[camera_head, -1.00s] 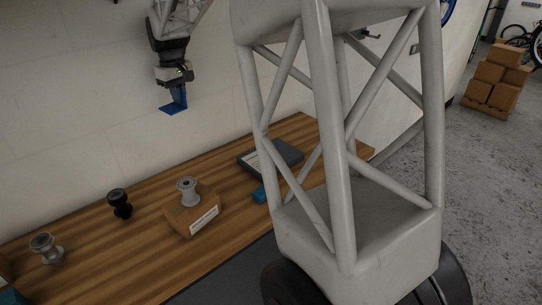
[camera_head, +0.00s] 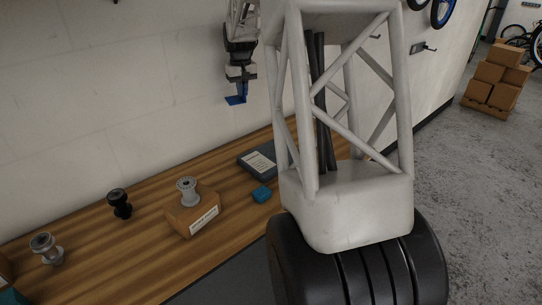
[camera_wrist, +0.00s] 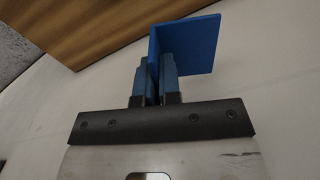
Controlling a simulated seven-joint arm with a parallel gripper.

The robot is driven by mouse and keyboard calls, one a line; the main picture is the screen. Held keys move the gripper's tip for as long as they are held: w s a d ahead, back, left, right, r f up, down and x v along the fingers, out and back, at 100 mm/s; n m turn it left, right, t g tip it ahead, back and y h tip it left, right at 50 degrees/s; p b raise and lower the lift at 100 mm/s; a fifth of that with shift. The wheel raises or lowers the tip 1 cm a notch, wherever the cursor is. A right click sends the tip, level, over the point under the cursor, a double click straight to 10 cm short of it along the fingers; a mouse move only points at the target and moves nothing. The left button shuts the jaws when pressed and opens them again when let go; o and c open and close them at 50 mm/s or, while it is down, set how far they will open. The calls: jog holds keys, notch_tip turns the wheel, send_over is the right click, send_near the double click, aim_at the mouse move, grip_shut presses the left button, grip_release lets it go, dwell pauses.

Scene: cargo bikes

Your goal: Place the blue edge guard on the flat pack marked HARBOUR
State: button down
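My gripper (camera_head: 238,88) is shut on the blue edge guard (camera_head: 236,100), an L-shaped piece, and holds it in the air above the back of the bench. In the wrist view the blue edge guard (camera_wrist: 190,45) stands out beyond the closed fingers (camera_wrist: 155,80). A brown flat pack (camera_head: 182,221) with a white label lies on the bench with a grey spool on it; the label is too small to read surely. A dark grey flat pack (camera_head: 246,166) with a white label lies further right, below and right of my gripper, partly hidden by my arm.
The grey spool (camera_head: 187,190) stands on the brown pack. A black spool (camera_head: 119,204) and another grey spool (camera_head: 45,248) stand to the left on the wooden bench (camera_head: 90,243). A small teal block (camera_head: 262,195) lies near the dark pack. Stacked cardboard boxes (camera_head: 492,82) stand far right.

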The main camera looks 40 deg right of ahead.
jog(key=s+d+f+m, duration=0.2)
jog(key=s+d+f, duration=0.15)
jog(key=d, duration=0.35)
jog(key=s+d+f+m, duration=0.1)
jog(key=s+d+f, duration=0.1)
jog(key=s+d, duration=0.35)
jog(key=s+a+f+n, duration=0.3)
jog(key=s+a, duration=0.6)
jog(key=s+a+f+n, duration=0.3)
jog(key=s+a, duration=0.5)
jog(key=s, duration=0.1)
jog(key=shift+a+f, duration=0.2)
jog(key=shift+a, duration=0.15)
jog(key=w+d, duration=0.3)
jog(key=w, duration=0.1)
jog(key=w+d+f, duration=0.1)
jog(key=w+d, duration=0.2)
jog(key=w, duration=0.1)
jog(key=w+d, duration=0.3)
jog(key=w, duration=0.2)
jog(key=shift+w+d+f, duration=0.1)
jog(key=shift+f, duration=0.1)
jog(key=shift+f, duration=1.8)
jog(key=shift+f, duration=0.1)
